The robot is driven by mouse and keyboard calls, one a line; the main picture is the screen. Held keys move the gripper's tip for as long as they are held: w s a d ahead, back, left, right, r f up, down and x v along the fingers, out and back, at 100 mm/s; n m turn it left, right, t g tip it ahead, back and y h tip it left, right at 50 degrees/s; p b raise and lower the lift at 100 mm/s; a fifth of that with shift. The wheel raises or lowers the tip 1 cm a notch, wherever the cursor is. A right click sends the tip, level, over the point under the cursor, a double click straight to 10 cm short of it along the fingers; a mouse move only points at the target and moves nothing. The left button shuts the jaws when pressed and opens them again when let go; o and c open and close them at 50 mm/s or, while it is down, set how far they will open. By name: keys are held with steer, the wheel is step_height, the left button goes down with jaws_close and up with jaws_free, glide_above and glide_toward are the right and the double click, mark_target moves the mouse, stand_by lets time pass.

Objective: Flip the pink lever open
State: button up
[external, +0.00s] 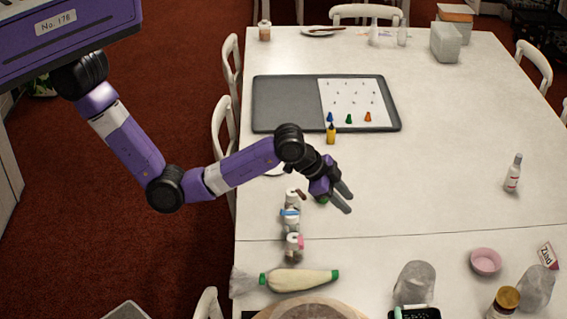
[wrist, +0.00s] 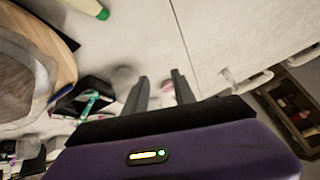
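A small jar with a pink lever (external: 301,241) stands on the white table in the external view, nearest the front of a short row of similar jars. Whether the lever is up or down is too small to tell. A jar with a blue lever (external: 290,212) stands just behind it, and one with a dark red lever (external: 301,195) behind that. My gripper (external: 346,199) is above the table, to the right of and behind the pink lever, apart from it. Its two fingers are spread and empty, also in the wrist view (wrist: 160,77).
A piping bag (external: 298,280) with green ends lies in front of the jars, beside a round wooden board (external: 318,308). A grey tray (external: 285,105) is at the back. A pink bowl (external: 486,261) and bottle (external: 513,174) are at right.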

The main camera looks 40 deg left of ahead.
steer(key=s+g+y, duration=0.1)
steer(key=s+g, duration=0.1)
steer(key=s, duration=0.1)
steer(key=m+g+y, duration=0.2)
steer(key=g+y, duration=0.1)
steer(key=y, duration=0.1)
glide_above(301, 244)
step_height(301, 244, down, 5)
steer(key=shift+s+d, duration=0.1)
steer(key=shift+f+p, duration=0.35)
steer(key=shift+f, duration=3.45)
jaws_close()
